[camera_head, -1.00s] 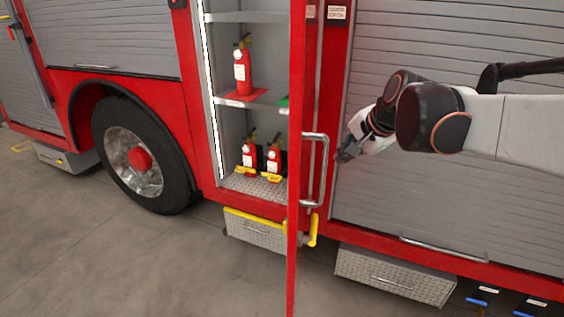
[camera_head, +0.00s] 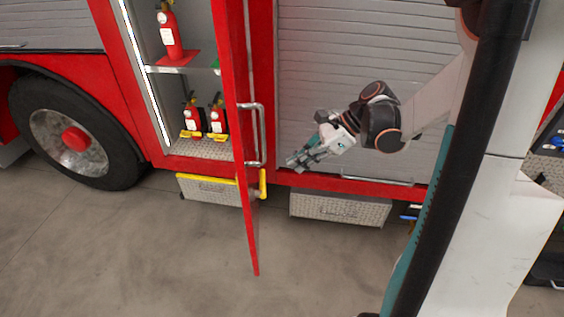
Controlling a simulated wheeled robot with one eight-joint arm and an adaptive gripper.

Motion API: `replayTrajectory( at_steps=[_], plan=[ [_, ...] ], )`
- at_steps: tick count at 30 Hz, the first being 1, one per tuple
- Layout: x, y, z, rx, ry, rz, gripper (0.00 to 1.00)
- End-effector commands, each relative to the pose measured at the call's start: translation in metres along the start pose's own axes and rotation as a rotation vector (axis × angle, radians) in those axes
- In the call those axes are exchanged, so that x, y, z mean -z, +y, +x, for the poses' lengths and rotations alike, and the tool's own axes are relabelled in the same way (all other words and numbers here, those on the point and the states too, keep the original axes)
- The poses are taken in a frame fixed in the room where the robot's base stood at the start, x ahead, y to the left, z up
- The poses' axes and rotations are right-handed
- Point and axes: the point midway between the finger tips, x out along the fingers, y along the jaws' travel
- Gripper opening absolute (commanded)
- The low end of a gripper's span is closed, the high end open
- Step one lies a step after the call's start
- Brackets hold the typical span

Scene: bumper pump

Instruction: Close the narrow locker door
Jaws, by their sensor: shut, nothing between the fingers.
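The narrow locker door (camera_head: 236,110) is red and stands open, swung out from the fire truck and seen nearly edge-on. Its silver bar handle (camera_head: 262,135) is on the right-hand face. The locker (camera_head: 150,75) behind it is open, with fire extinguishers on its shelf and floor. My gripper (camera_head: 292,163) is to the right of the door, a little right of the handle's lower end. It is shut and empty, and appears apart from the door and handle.
A closed grey roller shutter (camera_head: 350,60) lies behind my arm. Tread-plate boxes, one with a yellow edge (camera_head: 215,178) and one further right (camera_head: 340,207), sit low under the truck. A large wheel (camera_head: 70,135) is at left. The concrete floor in front is clear.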

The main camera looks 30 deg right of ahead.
Motion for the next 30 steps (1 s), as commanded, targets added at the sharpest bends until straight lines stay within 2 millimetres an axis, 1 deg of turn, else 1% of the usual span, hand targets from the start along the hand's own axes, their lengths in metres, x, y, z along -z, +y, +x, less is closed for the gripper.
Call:
replayTrajectory(
  at_steps=[1,9,12,14,16,21,30],
  plan=[
    [0.001,0.000,0.010,-0.003,0.000,-0.003,0.00],
    [0.001,0.000,0.063,-0.001,0.002,-0.005,0.00],
    [0.001,0.000,0.082,-0.001,0.002,-0.005,0.00],
    [-0.002,0.000,0.091,-0.001,0.002,-0.006,0.00],
    [-0.011,0.000,0.098,-0.002,0.002,-0.006,0.00],
    [-0.024,0.000,0.110,-0.001,0.002,-0.005,0.00],
    [-0.029,0.000,0.114,0.001,0.002,-0.003,0.00]
  ],
)
